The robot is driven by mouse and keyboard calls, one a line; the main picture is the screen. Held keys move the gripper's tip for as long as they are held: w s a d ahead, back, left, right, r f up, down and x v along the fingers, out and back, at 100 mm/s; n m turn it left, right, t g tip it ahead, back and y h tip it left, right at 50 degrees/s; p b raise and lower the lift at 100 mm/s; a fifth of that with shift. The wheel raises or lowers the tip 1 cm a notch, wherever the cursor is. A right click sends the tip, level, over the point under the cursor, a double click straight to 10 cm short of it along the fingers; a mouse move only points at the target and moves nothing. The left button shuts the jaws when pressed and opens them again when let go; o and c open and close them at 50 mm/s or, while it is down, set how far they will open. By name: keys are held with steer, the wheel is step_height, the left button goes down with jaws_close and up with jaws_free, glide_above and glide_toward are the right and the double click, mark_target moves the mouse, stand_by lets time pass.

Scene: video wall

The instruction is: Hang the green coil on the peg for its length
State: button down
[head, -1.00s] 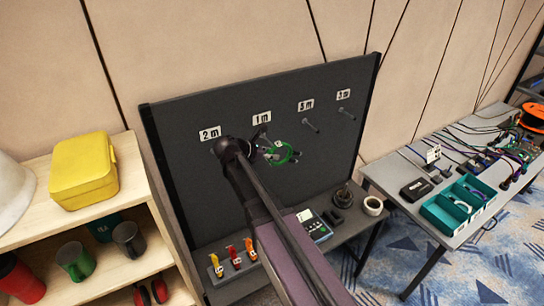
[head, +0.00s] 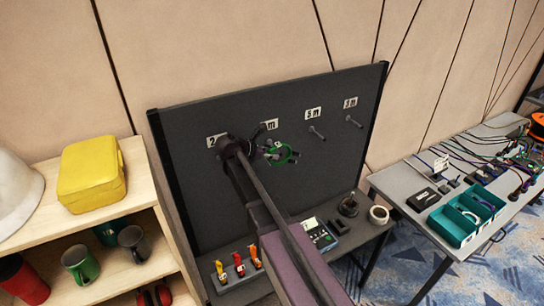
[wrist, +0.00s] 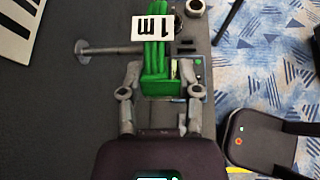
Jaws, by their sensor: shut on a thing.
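The green coil (head: 283,156) hangs from my gripper (head: 264,152) in front of the dark board. In the wrist view the coil (wrist: 155,60) is a bundle of green strands with a white "1 m" tag (wrist: 153,28). My gripper (wrist: 160,92) is shut on its green lower part. A grey peg (wrist: 108,48) sticks out from the board and reaches the coil's left edge. I cannot tell whether the coil is around it. In the head view my arm hides the lower board behind it and partly covers the "1 m" label (head: 270,125).
The "5 m" peg (head: 317,132) and "3 m" peg (head: 354,122) are bare. The "2 m" label (head: 216,140) is partly covered. A shelf stands left, a cable table (head: 405,178) right.

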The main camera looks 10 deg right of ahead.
steer(key=shift+w+a+f+b, duration=0.2)
steer(key=shift+w+f+b, duration=0.25)
steer(key=shift+w, duration=0.15)
steer(key=shift+w+a+f+b, duration=0.2)
steer(key=shift+w+f+b, duration=0.2)
steer(key=shift+w, duration=0.2)
steer(key=shift+f, duration=0.1)
stand_by(0.4)
